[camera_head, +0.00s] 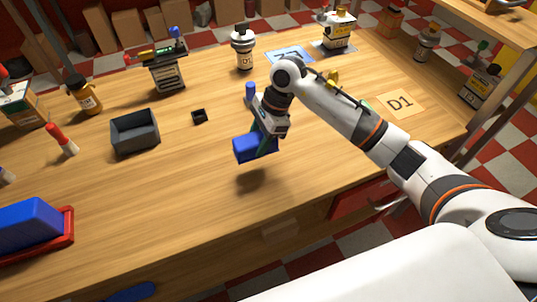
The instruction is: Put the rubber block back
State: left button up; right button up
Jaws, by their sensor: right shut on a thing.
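My right gripper (265,136) reaches in from the right and is shut on a blue block (246,149), which looks like the rubber block. The block is held above the wooden table, with its shadow on the wood below and apart from it. The gripper's fingers cover part of the block's right side. A larger blue block (27,222) sits in a red tray (62,237) at the table's left front. My left gripper is not in view.
A dark open bin (135,134) and a small black square piece (199,116) lie left of the gripper. Bottles and small boxes stand along the back. A D1 card (401,103) lies at right. The front middle of the table (170,205) is clear.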

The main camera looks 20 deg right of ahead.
aim_at(254, 167)
notch_tip(254, 167, down, 3)
jog(key=shift+a+r, duration=0.15)
jog(key=shift+r, duration=0.05)
notch_tip(254, 167, down, 4)
jog(key=shift+r+p, duration=0.15)
jog(key=shift+p, duration=0.25)
jog(key=shift+f, duration=0.3)
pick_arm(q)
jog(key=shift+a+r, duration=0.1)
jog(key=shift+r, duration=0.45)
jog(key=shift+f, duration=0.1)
pick_arm(e)
jog(key=shift+f, duration=0.1)
jog(key=shift+f, duration=0.15)
jog(key=o, duration=1)
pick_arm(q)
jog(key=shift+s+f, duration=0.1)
pick_arm(e)
jog(key=shift+o, duration=0.2)
